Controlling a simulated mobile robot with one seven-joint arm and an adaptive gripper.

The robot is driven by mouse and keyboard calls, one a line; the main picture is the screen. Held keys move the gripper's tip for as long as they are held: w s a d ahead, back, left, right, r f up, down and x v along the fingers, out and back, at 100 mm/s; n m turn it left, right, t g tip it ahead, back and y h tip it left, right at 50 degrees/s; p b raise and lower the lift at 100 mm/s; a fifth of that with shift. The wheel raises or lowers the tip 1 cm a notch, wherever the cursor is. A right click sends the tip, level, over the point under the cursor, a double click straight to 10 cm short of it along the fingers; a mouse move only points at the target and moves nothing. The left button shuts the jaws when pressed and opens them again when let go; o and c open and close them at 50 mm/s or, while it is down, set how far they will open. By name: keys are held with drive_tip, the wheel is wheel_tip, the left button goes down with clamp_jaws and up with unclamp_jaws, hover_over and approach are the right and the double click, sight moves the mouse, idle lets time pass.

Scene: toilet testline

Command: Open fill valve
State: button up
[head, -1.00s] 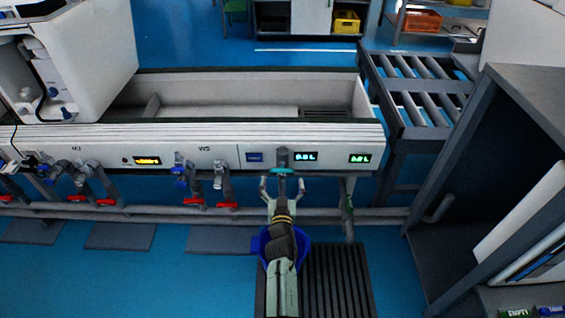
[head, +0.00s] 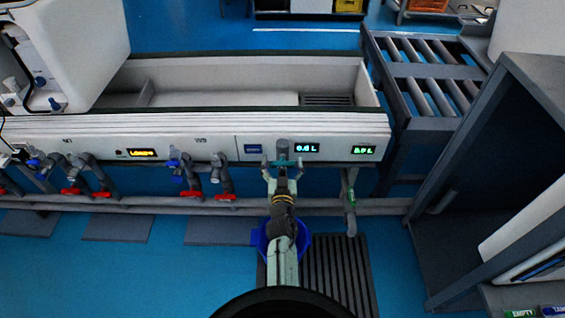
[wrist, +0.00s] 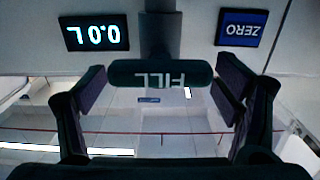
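The fill valve handle is a dark teal bar marked FILL (wrist: 160,74), upside down in the wrist view, on a grey stem. In the head view the valve (head: 283,159) sits on the front panel of the white bench. My gripper (head: 283,170) is open at the valve. In the wrist view its two fingers (wrist: 160,95) stand on either side of the bar, with a small gap at each end. The bar lies level across the stem.
The 0.0 L display (wrist: 97,37) and blue ZERO button (wrist: 241,27) flank the valve. Valves with red handles (head: 226,197) hang to the left. A green-handled valve (head: 351,196) hangs to the right. A blue bucket (head: 303,243) stands below, partly behind my arm.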

drive_tip(key=c, duration=0.9)
drive_tip(key=shift+n, duration=0.3)
drive_tip(key=n, duration=0.3)
drive_tip(key=shift+a+n, duration=0.15)
drive_tip(key=shift+n, duration=0.15)
drive_tip(key=n, duration=0.4)
drive_tip(key=shift+a+b, duration=0.15)
drive_tip(key=shift+b, duration=0.2)
drive_tip(key=shift+n, duration=0.3)
drive_tip(key=o, duration=1.2)
drive_tip(key=shift+f, duration=0.1)
drive_tip(key=shift+c, duration=0.2)
